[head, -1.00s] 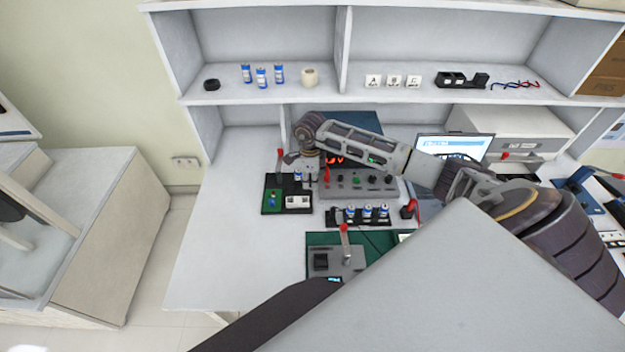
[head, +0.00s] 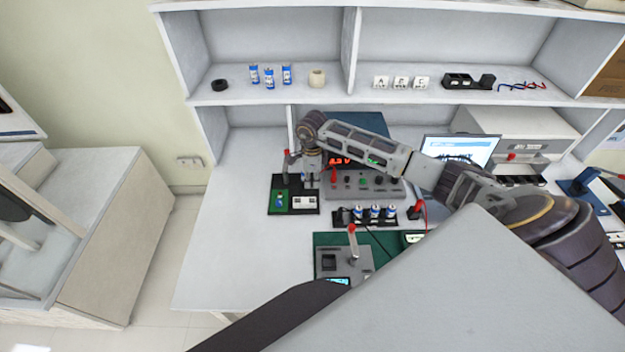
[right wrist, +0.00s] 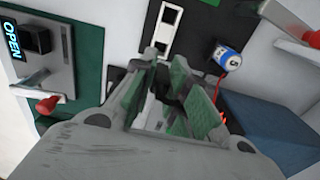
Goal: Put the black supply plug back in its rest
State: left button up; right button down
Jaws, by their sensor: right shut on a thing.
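My right gripper (head: 310,182) is above the worktop, by the right part of the small black board with the green patch. In the right wrist view its green-padded fingers (right wrist: 170,100) are closed around a small dark thing, which looks like the black plug (right wrist: 166,86); the fingers hide most of it. In the head view the held thing is too small and covered to make out. A red plug (head: 416,211) with a red lead stands at the right end of the black battery holder (head: 362,222). I cannot make out an empty rest. My left gripper is not in view.
The black board (head: 308,210) carries a white block (head: 305,202), which shows in the right wrist view (right wrist: 162,28) near the fingers, and a lever. A grey supply (head: 365,187) stands behind. A grey lever unit (head: 340,262) is in front. The worktop's left side is clear.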

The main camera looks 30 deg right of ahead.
aim_at(312, 188)
dwell(0.4)
jog(key=shift+f+b, duration=0.1)
jog(key=shift+b, duration=0.2)
jog(key=shift+f+b, duration=2.15)
jog(key=shift+f, duration=0.65)
jog(key=shift+b, duration=0.45)
dwell(0.3)
jog(key=shift+f+b, duration=1.5)
jog(key=shift+f, duration=0.4)
dwell(0.9)
jog(key=c, duration=1.3)
grip_release()
